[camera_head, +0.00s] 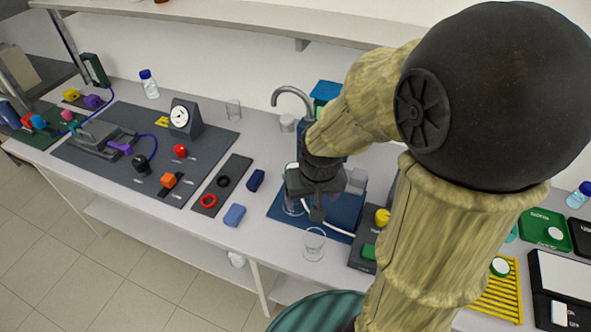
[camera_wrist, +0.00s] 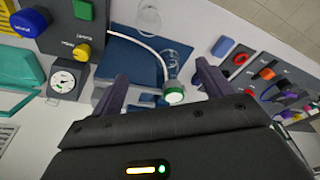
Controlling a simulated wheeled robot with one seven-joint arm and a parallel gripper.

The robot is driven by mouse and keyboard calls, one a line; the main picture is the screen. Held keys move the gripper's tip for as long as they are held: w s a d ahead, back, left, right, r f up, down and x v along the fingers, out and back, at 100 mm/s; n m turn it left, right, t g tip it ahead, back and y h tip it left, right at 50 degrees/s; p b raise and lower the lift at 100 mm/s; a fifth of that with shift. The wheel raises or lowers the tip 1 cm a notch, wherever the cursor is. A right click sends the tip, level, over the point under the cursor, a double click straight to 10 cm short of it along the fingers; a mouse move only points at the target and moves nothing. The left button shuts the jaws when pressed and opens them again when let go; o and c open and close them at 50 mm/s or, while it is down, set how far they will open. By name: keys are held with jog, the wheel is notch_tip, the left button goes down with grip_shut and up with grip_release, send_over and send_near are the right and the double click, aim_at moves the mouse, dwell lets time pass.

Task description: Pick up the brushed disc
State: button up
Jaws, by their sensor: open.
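I cannot tell for sure which thing is the brushed disc. A pale round disc (camera_head: 556,233) lies on a dark green case (camera_head: 537,219) at the right. Another pale disc (camera_head: 500,266) with a green edge lies on a yellow slatted rack (camera_head: 505,295), partly behind my arm. My gripper (camera_head: 316,211) is open over the blue tray (camera_head: 340,215), well left of both discs. In the wrist view my gripper (camera_wrist: 163,78) shows two dark fingers spread apart. A green and white round end (camera_wrist: 174,95) shows between them, apparently on glassware. Neither disc is clear in the wrist view.
An empty glass beaker (camera_head: 314,244) stands near the front edge. A grey box with yellow and green knobs (camera_head: 362,250) sits right of the tray. A curved tap (camera_head: 290,95) rises behind. A blue-capped bottle (camera_head: 579,195) stands at the far right. My arm hides much of the bench.

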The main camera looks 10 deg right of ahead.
jog(key=w+r+m, duration=0.2)
jog(key=w+r, duration=0.2)
jog(key=w, duration=0.3)
jog(key=w+a+r+m+h+p, duration=0.1)
jog(key=w+r+m, duration=0.1)
jog(key=w+r, duration=0.2)
jog(key=w, duration=0.2)
jog(key=shift+w+a+r, duration=0.15)
jog(key=shift+w, duration=0.25)
jog(key=p+x, duration=0.3)
jog(key=x, duration=0.9)
jog(key=shift+w, duration=0.15)
jog(key=shift+p+x, duration=1.15)
jog(key=shift+x, duration=1.6)
